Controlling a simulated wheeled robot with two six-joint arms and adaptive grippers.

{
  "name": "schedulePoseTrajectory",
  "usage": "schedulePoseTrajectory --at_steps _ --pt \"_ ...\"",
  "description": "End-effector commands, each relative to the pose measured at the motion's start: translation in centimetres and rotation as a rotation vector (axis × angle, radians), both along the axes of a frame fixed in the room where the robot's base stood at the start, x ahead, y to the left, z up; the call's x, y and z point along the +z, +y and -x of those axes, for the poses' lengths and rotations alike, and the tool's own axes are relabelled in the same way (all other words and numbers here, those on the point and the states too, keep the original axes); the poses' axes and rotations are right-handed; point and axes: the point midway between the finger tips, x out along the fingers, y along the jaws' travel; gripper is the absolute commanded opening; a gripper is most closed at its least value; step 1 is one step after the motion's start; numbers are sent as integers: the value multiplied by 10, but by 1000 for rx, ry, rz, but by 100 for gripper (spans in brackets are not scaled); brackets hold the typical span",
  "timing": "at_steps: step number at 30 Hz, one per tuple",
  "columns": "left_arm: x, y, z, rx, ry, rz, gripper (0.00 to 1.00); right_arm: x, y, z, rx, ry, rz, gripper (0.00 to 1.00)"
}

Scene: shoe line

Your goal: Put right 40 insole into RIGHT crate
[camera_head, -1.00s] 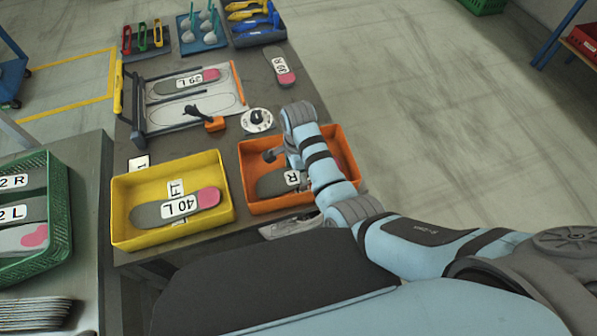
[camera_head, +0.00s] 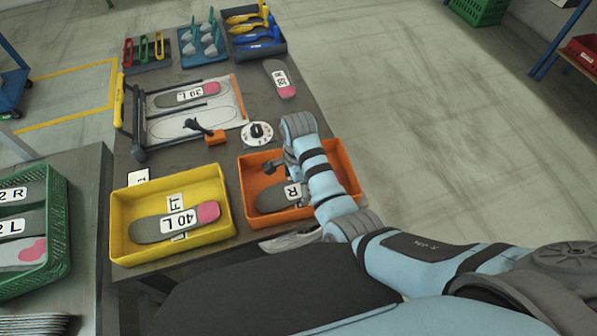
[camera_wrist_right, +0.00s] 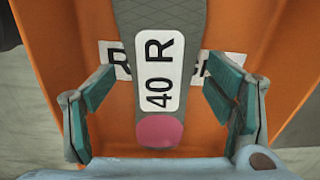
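The right 40 insole (camera_wrist_right: 160,85) is grey with a pink heel and a white "40 R" label. It lies in the orange crate (camera_wrist_right: 272,95), over a card whose visible letters suggest "RIGHT". In the head view the insole (camera_head: 272,200) shows partly in the orange crate (camera_head: 240,185), with my arm covering the rest. My right gripper (camera_wrist_right: 160,88) is open, its teal-padded fingers on either side of the insole with a gap at each side. In the head view my right gripper (camera_head: 273,163) is over the crate. My left gripper is out of view.
A yellow crate (camera_head: 118,215) holds a "40 L" insole (camera_head: 175,222). Behind are a white fixture board (camera_head: 200,120) with a "39 L" insole, a round dial (camera_head: 258,134) and another insole (camera_head: 280,80). A green crate (camera_head: 58,215) stands at left.

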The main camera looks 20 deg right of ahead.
Motion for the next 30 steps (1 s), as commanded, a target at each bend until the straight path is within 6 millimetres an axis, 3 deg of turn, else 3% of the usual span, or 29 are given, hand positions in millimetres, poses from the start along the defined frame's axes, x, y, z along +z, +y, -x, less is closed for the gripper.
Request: schedulePoseTrajectory --at_steps 6,12,30 --pt "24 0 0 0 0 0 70 69 1 -1 -1 -6 -1 74" --pt "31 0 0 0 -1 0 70 108 0 -1 0 -3 0 74" --pt "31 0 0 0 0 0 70 112 0 0 0 -2 0 74"
